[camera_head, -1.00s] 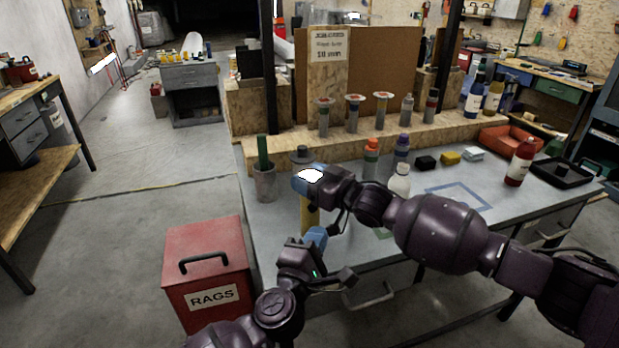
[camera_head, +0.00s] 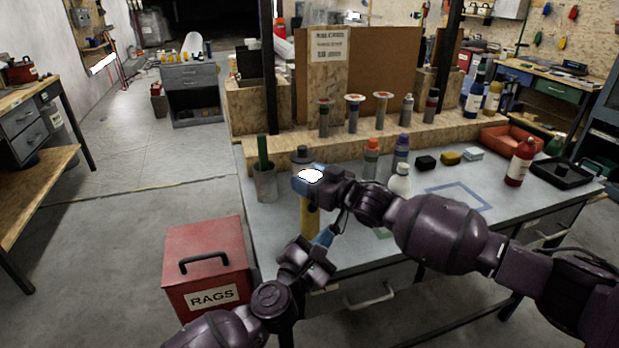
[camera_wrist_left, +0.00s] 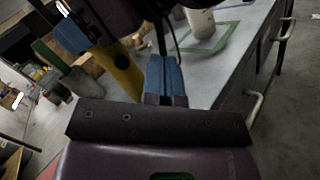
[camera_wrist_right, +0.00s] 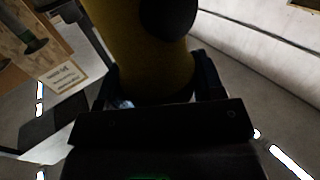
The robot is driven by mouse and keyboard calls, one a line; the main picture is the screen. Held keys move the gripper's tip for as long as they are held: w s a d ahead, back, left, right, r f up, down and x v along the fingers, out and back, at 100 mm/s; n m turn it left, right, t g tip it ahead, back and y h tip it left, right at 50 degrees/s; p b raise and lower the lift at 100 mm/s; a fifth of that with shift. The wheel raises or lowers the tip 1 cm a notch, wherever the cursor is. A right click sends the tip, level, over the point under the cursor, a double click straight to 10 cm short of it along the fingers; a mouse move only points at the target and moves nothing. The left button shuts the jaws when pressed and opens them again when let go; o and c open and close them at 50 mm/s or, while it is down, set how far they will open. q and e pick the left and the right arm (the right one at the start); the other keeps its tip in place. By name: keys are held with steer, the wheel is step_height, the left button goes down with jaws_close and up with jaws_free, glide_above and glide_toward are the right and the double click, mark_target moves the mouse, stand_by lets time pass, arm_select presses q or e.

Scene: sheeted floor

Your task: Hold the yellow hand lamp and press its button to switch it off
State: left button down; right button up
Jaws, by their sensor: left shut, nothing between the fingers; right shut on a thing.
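The yellow hand lamp (camera_head: 309,218) is held upright above the near left part of the workbench, its bright white end (camera_head: 311,176) facing up. My right gripper (camera_head: 309,180) is shut around its upper part; the right wrist view shows the yellow body (camera_wrist_right: 135,45) between the fingers and a dark round part on it. My left gripper (camera_head: 326,236) is shut and empty, just right of the lamp's lower body. In the left wrist view its blue fingertips (camera_wrist_left: 166,75) are together, beside the yellow body (camera_wrist_left: 122,72), which has a small dark spot. Contact cannot be told.
A grey cup (camera_head: 265,184) with a green handle stands behind and left of the lamp. A white bottle (camera_head: 400,181) and several coloured bottles stand to the right. A red RAGS bin (camera_head: 207,262) is on the floor at left. The bench's middle right is clearer.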

mark_target(316, 219)
arm_select(q)
steer(key=shift+w+a, duration=0.2)
steer(key=shift+w, duration=0.8)
steer(key=shift+w+a, duration=0.25)
steer(key=shift+w, duration=0.8)
steer(key=shift+w+a, duration=0.2)
steer(key=shift+w, duration=0.8)
steer(key=shift+w+a, duration=0.1)
steer(key=shift+w, duration=0.1)
steer(key=shift+w, duration=0.25)
steer(key=shift+s, duration=0.45)
stand_by(0.4)
steer(key=s+d, duration=0.1)
steer(key=s, duration=0.5)
steer(key=shift+d, duration=0.25)
